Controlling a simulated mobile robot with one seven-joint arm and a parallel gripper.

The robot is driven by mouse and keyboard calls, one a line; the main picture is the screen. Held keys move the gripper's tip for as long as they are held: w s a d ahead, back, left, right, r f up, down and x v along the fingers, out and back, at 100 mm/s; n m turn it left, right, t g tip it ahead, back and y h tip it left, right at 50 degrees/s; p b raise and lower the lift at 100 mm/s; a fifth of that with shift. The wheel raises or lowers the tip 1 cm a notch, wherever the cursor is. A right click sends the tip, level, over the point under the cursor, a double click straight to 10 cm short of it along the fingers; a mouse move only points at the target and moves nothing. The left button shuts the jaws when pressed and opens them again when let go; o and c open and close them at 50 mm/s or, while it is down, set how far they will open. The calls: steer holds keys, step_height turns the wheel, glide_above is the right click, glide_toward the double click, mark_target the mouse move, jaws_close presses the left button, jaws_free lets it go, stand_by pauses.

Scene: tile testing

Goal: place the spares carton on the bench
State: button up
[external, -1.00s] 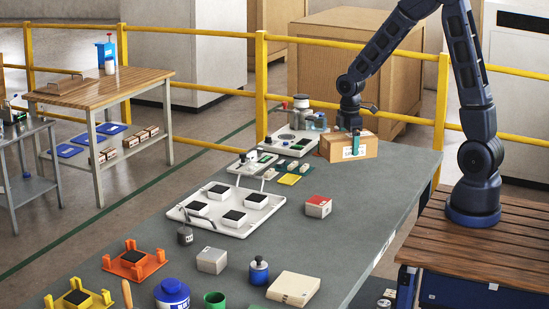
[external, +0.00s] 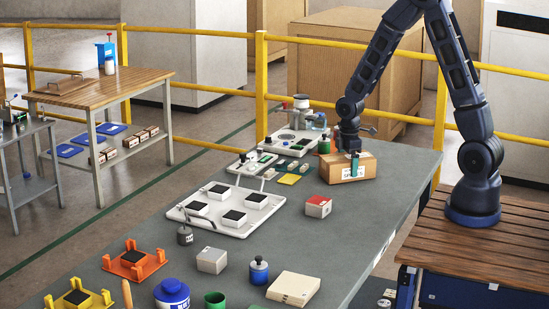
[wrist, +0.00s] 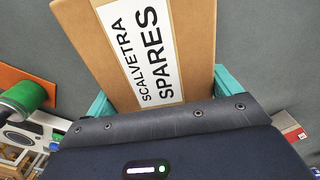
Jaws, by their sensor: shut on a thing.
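The spares carton (external: 347,169) is a brown box at the far right part of the grey bench (external: 365,215). Its white label reading "SCALVETRA SPARES" fills much of the wrist view, where the carton (wrist: 88,50) extends away from my gripper. My gripper (external: 354,162) comes down on the carton from above and is shut on it. The teal fingers (wrist: 160,92) show on both sides of the carton in the wrist view. I cannot tell whether the carton's underside touches the bench or hangs just above it.
A white tray (external: 215,226) sits further left. Bare bench lies to the carton's right and front right.

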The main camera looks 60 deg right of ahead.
mark_target(348, 157)
steer(key=shift+f, duration=0.15)
steer(key=o, duration=1.1)
steer(key=shift+c, duration=0.2)
step_height(348, 157, up, 11)
steer(key=shift+f, duration=0.1)
steer(key=s+a+r+m+t, duration=0.1)
steer(key=s+a+r+m, duration=0.1)
steer(key=s+r, duration=0.4)
steer(key=s+a+r+m+t, duration=0.1)
steer(key=s+a+r+m, duration=0.1)
steer(key=s+r, duration=0.5)
steer(key=s+a+r+m+t, duration=0.2)
steer(key=s+r+m, duration=0.3)
steer(key=s, duration=0.6)
steer(key=shift+r+t, duration=0.3)
steer(key=shift+r, duration=1.05)
